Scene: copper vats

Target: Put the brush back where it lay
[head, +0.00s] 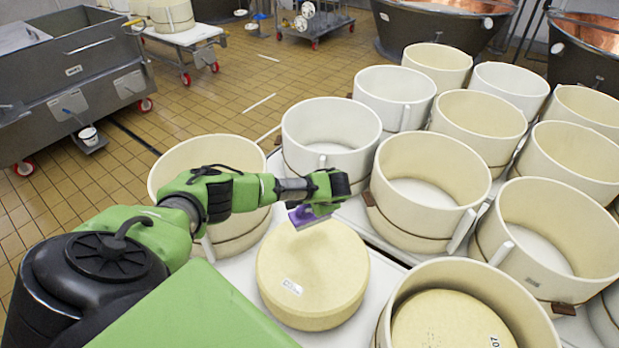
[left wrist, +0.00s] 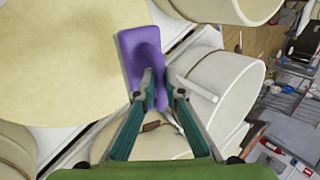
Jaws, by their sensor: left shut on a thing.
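The purple brush (head: 301,215) is held in my left gripper (head: 318,207), above or at the far edge of a pale cheese wheel (head: 310,275). I cannot tell whether it touches the cheese. In the left wrist view, the two fingers of my left gripper (left wrist: 158,88) are closed on the handle of the brush (left wrist: 130,50). The cheese wheel (left wrist: 60,65) fills the upper left of that view, with the brush over its right edge. My right gripper is not in view.
The cheese stands on a white table (head: 235,270). Several cream and white round moulds crowd the right, including a near one (head: 550,335) with a cheese inside. Another mould (head: 172,165) stands behind my left arm. A grey steel trough (head: 95,75) and open tiled floor lie beyond.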

